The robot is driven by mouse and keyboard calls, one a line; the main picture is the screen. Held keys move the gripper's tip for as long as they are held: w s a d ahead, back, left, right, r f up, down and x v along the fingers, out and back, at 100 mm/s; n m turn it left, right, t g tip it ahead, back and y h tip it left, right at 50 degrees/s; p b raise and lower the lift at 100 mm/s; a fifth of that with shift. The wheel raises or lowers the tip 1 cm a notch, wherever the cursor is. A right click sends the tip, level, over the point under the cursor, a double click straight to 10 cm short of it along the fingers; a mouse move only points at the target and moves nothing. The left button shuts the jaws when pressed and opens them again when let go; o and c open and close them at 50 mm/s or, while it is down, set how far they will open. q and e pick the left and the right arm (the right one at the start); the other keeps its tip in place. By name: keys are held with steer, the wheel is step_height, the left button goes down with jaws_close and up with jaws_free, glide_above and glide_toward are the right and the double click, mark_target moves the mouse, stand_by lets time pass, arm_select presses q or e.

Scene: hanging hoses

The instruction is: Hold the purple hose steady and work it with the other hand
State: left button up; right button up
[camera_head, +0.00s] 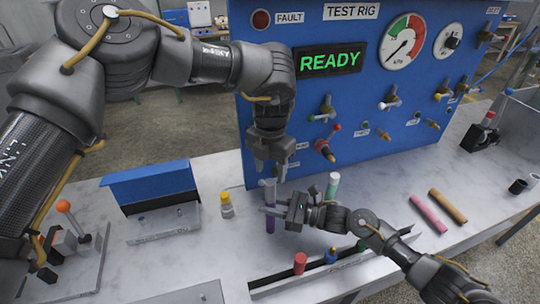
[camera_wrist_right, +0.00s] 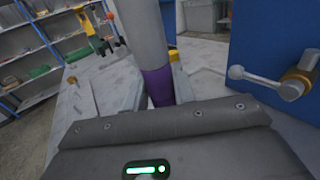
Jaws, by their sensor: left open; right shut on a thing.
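The purple hose (camera_head: 270,224) stands roughly upright by the foot of the blue test rig, with a pale grey upper length. My right gripper (camera_head: 273,211) comes in from the right and is shut on it around the middle. In the right wrist view the purple part (camera_wrist_right: 158,86) sits between my two fingers, with the grey length rising above it. My left gripper (camera_head: 268,170) points down just above the hose's top end. Its jaws are open, and nothing is seen between them. I cannot tell exactly how far its fingertips are from the hose.
The blue test rig panel (camera_head: 350,110) with gauges and valves stands close behind. A small yellow-capped bottle (camera_head: 226,205) and a blue-lidded box (camera_head: 150,190) are to the left. A tray with red, blue and green pieces (camera_head: 300,264) lies in front. Pink (camera_head: 429,214) and tan (camera_head: 447,206) tubes lie right.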

mark_target(270, 181)
arm_select(q)
step_height(270, 181, down, 7)
stand_by(0.3)
steer(key=c, duration=1.1)
steer(key=shift+r, duration=0.7)
steer(key=shift+r, duration=2.5)
steer(key=shift+r, duration=0.15)
steer(key=shift+r, duration=1.35)
arm_select(e)
steer(key=o, duration=1.1)
steer(key=shift+c, duration=0.2)
